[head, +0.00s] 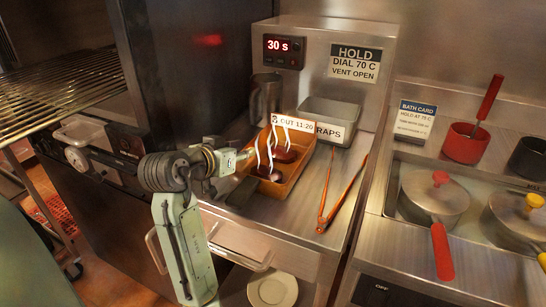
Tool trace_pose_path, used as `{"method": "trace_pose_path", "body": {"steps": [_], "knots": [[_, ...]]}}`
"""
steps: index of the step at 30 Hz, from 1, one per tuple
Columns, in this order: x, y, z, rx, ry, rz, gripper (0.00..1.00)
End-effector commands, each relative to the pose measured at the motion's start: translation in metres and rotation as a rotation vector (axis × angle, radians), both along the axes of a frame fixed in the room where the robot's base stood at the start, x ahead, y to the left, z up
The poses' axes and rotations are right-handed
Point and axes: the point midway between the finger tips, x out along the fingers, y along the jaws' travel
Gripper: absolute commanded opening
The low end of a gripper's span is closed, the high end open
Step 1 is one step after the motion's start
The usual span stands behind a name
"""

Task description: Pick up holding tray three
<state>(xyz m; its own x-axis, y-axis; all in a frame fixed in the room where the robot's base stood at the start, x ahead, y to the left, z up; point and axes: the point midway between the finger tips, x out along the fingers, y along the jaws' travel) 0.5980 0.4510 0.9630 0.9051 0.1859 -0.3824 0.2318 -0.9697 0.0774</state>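An orange-brown tray (299,171) holds several dark red pieces and stands on the steel counter, with pale wisps above it. My gripper (246,155) is at the tray's left side, seen from the side. Its fingers are small and partly merged with the tray edge, so I cannot tell their opening or whether they touch the tray.
A grey metal pan (343,112) with a label ending "RAPS" stands behind right. A metal jug (266,97) stands behind the tray. Orange-handled tongs (338,203) lie to the right. Lidded pots (434,196) sit farther right. A dark oven cabinet rises at left.

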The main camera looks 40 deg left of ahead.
Motion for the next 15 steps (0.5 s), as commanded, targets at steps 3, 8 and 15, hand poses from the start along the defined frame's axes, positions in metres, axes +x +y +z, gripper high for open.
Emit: {"method": "trace_pose_path", "body": {"steps": [3,8,15], "knots": [[0.0122,0.0027,-0.0045,-0.001,0.001,0.0,0.27],[0.016,0.0035,-0.0072,0.001,-0.001,0.001,0.27],[0.0155,0.0036,-0.007,0.001,-0.001,0.001,0.19]]}}
